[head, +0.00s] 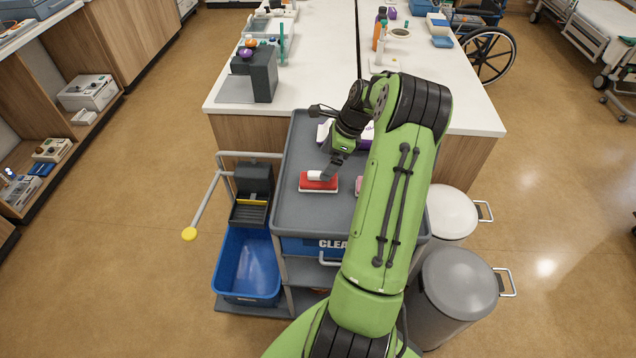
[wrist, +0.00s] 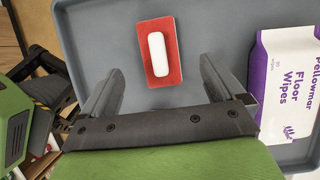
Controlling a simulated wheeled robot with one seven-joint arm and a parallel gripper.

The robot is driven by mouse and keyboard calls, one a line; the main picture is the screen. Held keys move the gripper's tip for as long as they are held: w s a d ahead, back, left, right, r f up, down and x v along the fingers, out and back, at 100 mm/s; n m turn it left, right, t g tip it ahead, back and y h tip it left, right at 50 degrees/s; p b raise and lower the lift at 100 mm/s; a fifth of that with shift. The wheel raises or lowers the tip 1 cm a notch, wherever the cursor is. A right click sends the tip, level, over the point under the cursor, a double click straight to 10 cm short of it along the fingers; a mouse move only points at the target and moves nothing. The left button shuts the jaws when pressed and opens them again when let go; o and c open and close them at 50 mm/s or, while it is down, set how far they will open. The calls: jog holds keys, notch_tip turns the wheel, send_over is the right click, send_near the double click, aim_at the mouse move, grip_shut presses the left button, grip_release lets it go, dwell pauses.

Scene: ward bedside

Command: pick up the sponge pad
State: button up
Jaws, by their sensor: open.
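A red pad with a white grip on top (head: 305,187) lies on the grey top of the cart (head: 300,222). In the wrist view the red pad (wrist: 158,78) lies just beyond the fingertips, roughly midway between them. My gripper (head: 328,168) is open and empty over the pad; its two fingers also show in the wrist view (wrist: 160,68). Whether the fingers are beside the pad or above it I cannot tell. A small pink thing (head: 359,186) lies to the right, mostly hidden by my arm. I cannot tell which of the two is the sponge pad.
A white and purple floor wipes pack (wrist: 275,75) lies right of the pad on the cart. A white counter (head: 310,95) with a dark grey dispenser (head: 264,75) stands behind. A blue bucket (head: 247,265) is at left, and bins (head: 455,283) stand at right. The cart top left of the pad is clear.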

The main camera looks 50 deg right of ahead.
aim_at(319, 173)
jog(key=x, duration=0.2)
jog(key=shift+f, duration=0.4)
jog(key=b+x, duration=0.1)
jog(key=x, duration=0.4)
jog(key=shift+w+a+f, duration=0.1)
jog(key=shift+w+a, duration=0.1)
jog(key=shift+a, duration=0.05)
jog(key=shift+c, duration=0.4)
jog(key=c, duration=1)
jog(key=shift+c, duration=0.2)
